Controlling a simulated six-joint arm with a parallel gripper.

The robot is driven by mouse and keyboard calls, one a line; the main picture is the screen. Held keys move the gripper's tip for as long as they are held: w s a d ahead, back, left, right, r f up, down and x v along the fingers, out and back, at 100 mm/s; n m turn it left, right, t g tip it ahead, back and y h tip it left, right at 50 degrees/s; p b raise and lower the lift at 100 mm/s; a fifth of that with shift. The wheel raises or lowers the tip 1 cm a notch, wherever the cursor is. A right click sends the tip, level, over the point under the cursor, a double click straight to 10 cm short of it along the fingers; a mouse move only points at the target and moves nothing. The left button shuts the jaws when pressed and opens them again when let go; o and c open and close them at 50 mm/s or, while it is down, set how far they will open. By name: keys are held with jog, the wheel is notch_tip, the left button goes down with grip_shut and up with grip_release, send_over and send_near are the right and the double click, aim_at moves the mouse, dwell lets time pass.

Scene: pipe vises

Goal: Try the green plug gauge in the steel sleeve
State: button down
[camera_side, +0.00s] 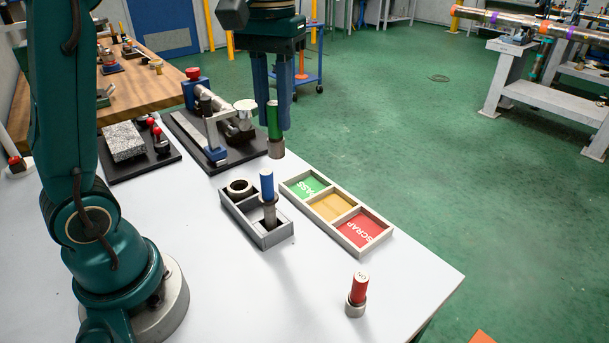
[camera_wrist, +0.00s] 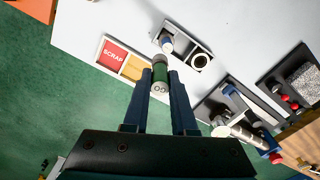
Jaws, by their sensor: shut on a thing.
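My gripper (camera_side: 273,112) is shut on the green plug gauge (camera_side: 274,126), in the air above the table. The gauge hangs about upright, with its steel end (camera_side: 276,149) pointing down. In the wrist view the green gauge (camera_wrist: 160,71) sits between both fingers (camera_wrist: 160,78), its lettered end facing the camera. The steel sleeve (camera_side: 240,187), a ring with a dark bore, sits in the far part of a grey holder (camera_side: 273,240). It also shows in the wrist view (camera_wrist: 200,61). The gauge is apart from the sleeve.
A blue gauge (camera_side: 267,186) stands upright in the holder's near part. A red gauge (camera_side: 358,289) stands at the table's front. A sorting tray (camera_side: 345,239) with green, yellow and red sections lies right of the holder. A dark-based fixture (camera_side: 237,156) stands behind it.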

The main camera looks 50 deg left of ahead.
jog(key=s+a+n, duration=0.2)
jog(key=a+n, duration=0.1)
jog(key=a, duration=0.8)
notch_tip(320, 180, down, 11)
jog(key=shift+a, duration=0.25)
jog(key=shift+f, duration=0.85)
dwell(1.5)
jog(key=c, duration=1)
grip_release()
jog(key=shift+c, duration=0.2)
